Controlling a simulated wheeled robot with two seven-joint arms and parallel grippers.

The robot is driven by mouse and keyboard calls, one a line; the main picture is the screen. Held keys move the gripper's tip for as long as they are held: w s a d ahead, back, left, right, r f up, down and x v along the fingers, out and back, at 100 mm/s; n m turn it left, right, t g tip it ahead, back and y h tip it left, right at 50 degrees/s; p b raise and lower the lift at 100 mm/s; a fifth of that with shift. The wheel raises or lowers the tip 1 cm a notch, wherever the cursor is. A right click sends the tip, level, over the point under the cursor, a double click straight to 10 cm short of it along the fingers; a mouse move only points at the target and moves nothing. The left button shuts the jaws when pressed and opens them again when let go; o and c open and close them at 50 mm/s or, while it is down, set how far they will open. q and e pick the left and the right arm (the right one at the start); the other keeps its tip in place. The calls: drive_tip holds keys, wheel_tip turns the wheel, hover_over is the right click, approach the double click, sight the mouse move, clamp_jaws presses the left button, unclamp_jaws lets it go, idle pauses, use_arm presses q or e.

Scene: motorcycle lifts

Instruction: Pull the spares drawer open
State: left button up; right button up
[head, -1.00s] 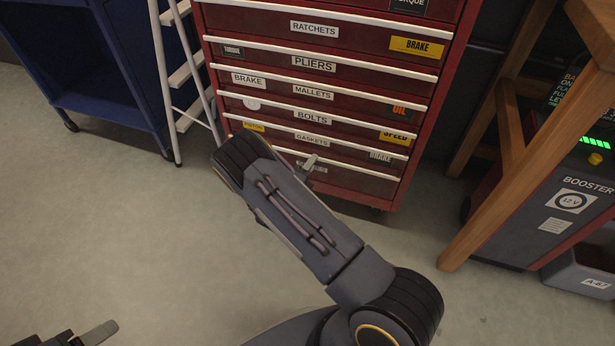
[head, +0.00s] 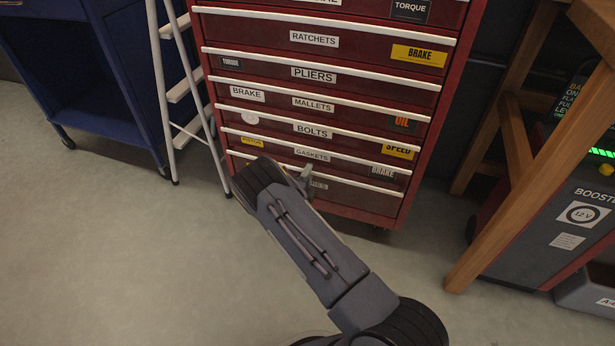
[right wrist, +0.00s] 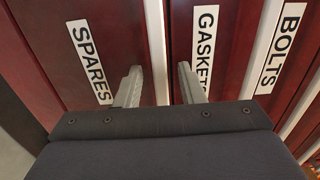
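The spares drawer (head: 355,196) is the lowest drawer of the red tool cabinet and looks shut. Its label is partly hidden behind my right gripper in the head view, but the word SPARES (right wrist: 89,62) reads clearly in the right wrist view. Its white handle strip (right wrist: 155,45) runs along its top edge, between the spares and gaskets fronts. My right gripper (head: 307,176) is at this drawer front. In the right wrist view its two fingers (right wrist: 158,86) are apart, one on each side of the strip, with gaps visible. My left gripper is out of view.
The gaskets drawer (head: 270,150) is directly above. A white stepladder (head: 168,90) and a blue cart (head: 75,80) stand left of the cabinet. A wooden bench leg (head: 500,220) and a booster unit (head: 530,245) are on the right. The floor in front is clear.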

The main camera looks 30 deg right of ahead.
clamp_jaws()
drive_tip(key=p+v, duration=0.4)
drive_tip(key=v, duration=2.5)
drive_tip(key=shift+s+a, duration=0.15)
drive_tip(key=shift+s, duration=0.1)
unclamp_jaws()
